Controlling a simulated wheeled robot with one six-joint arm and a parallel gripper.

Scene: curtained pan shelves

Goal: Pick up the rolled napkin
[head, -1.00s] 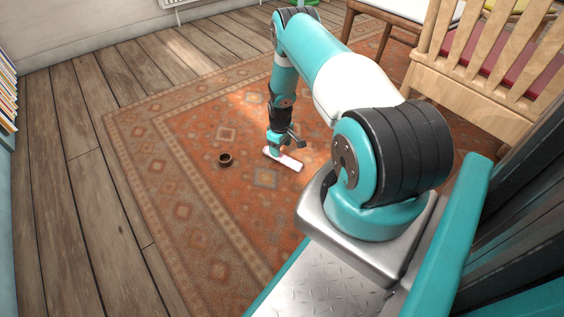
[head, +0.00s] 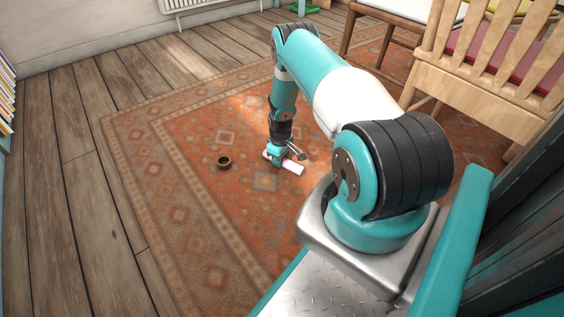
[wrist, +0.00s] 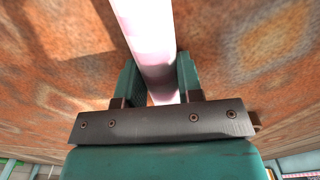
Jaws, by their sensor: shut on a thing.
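The rolled napkin (head: 293,168) is a pale pink-white roll at the end of my arm, over the patterned rug. In the wrist view the napkin (wrist: 148,40) runs from the top edge down between the two teal fingers. My gripper (head: 276,160) is shut on it, and in the wrist view the fingers (wrist: 160,78) stand on either side of it. Part of the napkin is hidden behind the gripper in the head view. I cannot tell how far it is above the rug.
A small brown bowl-like ring (head: 224,162) sits on the rug (head: 200,215) left of my gripper. A wooden chair (head: 492,60) with a red seat stands at the right. A white radiator (head: 190,6) is on the far wall. The rug's left side is clear.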

